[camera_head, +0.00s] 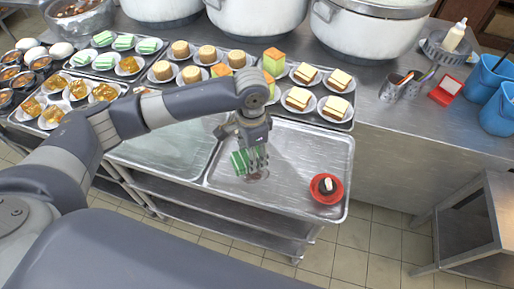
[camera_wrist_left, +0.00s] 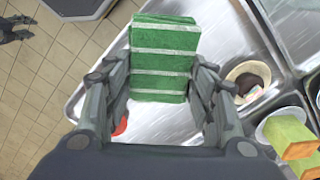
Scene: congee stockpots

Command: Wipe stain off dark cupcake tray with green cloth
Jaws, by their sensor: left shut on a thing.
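My left gripper (camera_head: 256,158) is shut on the green cloth (camera_head: 240,162), a folded block with pale stripes. It holds the cloth low over the right-hand metal tray (camera_head: 300,150); I cannot tell if they touch. The cloth also fills the space between the fingers in the left wrist view (camera_wrist_left: 163,60). A brownish stain (camera_head: 258,176) shows on the tray just below the gripper, partly hidden. A dark cupcake (camera_head: 328,185) with a white top sits on a red plate (camera_head: 320,196) at the tray's right. What seems to be my right gripper (camera_wrist_left: 15,30) shows small at a corner.
A second metal tray (camera_head: 165,155) adjoins on the left. In the left wrist view a cream and brown round item (camera_wrist_left: 247,76) lies beside the fingers. The tray's right part is mostly bare.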

